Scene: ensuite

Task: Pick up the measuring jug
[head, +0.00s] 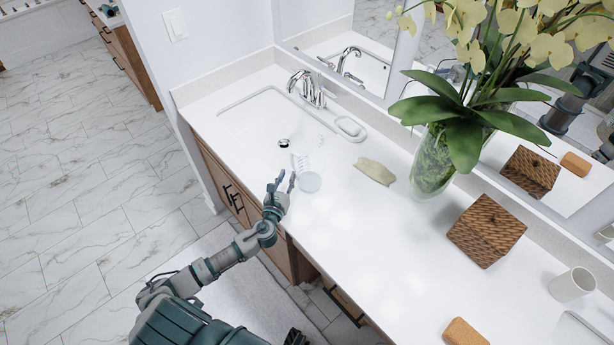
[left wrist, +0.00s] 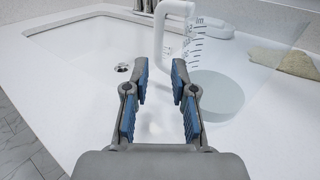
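The measuring jug (head: 309,180) is clear, with a pale round base and dark scale marks. It stands on the white counter beside the sink. In the left wrist view its white handle (left wrist: 172,35) and its marked wall (left wrist: 197,40) are ahead of my fingers. My left gripper (head: 281,181) is at the counter's front edge, just left of the jug. In the left wrist view the left gripper (left wrist: 160,82) is open, with the handle beyond the gap between its blue-padded fingertips. Nothing shows between the fingers.
The sink (head: 265,125) with its faucet (head: 305,90) lies behind the jug. A soap dish (head: 350,128), a beige stone-like piece (head: 376,171), a glass vase (head: 430,165) and a woven box (head: 486,230) stand to the right.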

